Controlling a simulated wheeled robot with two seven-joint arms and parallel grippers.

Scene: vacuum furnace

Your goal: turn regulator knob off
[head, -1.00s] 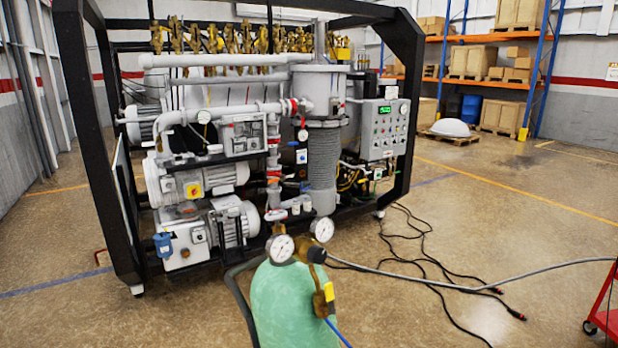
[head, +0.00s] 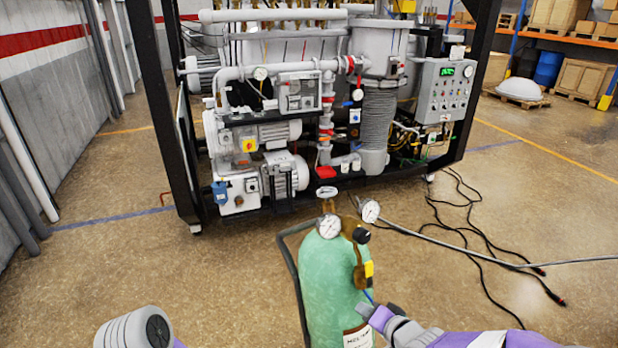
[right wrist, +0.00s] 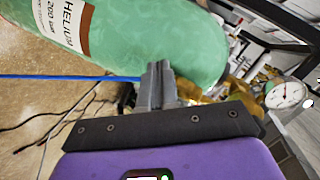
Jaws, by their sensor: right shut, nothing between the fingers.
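The regulator sits on top of a green helium cylinder (head: 322,285). It has a black knob (head: 361,236), a brass body (head: 359,256) and two white dial gauges (head: 330,226) (head: 370,211). My right gripper (head: 364,311) is shut and empty, low at the cylinder's right side, below the knob and apart from it. In the right wrist view its closed fingers (right wrist: 158,72) show against the cylinder (right wrist: 150,40), with a gauge (right wrist: 284,95) at the right. I cannot make out the knob there. My left gripper is out of view; only part of my left arm shows.
A blue hose (right wrist: 70,77) runs close by my right fingers. A black cylinder cart handle (head: 283,240) is at the cylinder's left. A grey hose (head: 450,258) and black cables (head: 480,235) lie to the right. The framed furnace unit (head: 300,110) stands behind; floor at left is clear.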

